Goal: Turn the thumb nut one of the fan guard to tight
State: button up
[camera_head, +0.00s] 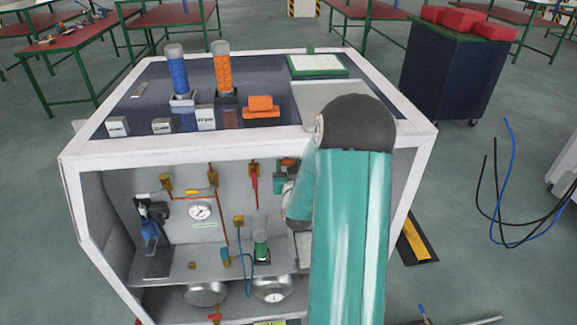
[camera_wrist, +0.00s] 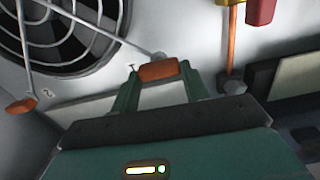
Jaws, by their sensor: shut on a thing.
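In the wrist view the fan guard (camera_wrist: 62,32), with its curved wire rings over a dark fan, fills the upper left. My gripper (camera_wrist: 158,72) is shut on an orange piece, which I take to be thumb nut one (camera_wrist: 158,71), at the lower right of the guard. A grey rod runs from the guard to just above this piece. Another orange nut (camera_wrist: 21,104) ends a second rod at the far left, beside a small mark that looks like a 2. In the head view my arm hides the fan guard and the held nut.
A red part (camera_wrist: 262,11) and an orange pipe (camera_wrist: 231,50) are close to the right of my gripper. A dark-framed panel (camera_wrist: 293,83) is further right. In the head view the generator's white frame (camera_head: 250,148) surrounds the cavity, which holds a gauge (camera_head: 200,212) and pipes.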

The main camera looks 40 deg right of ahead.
jog(key=shift+c, duration=1)
jog(key=shift+m, duration=0.3)
jog(key=m, duration=0.3)
jog(key=shift+d, duration=0.1)
jog(key=m, duration=0.9)
jog(key=shift+d+f+m, duration=0.1)
jog(key=shift+f+m, duration=0.05)
jog(key=shift+m, duration=2.25)
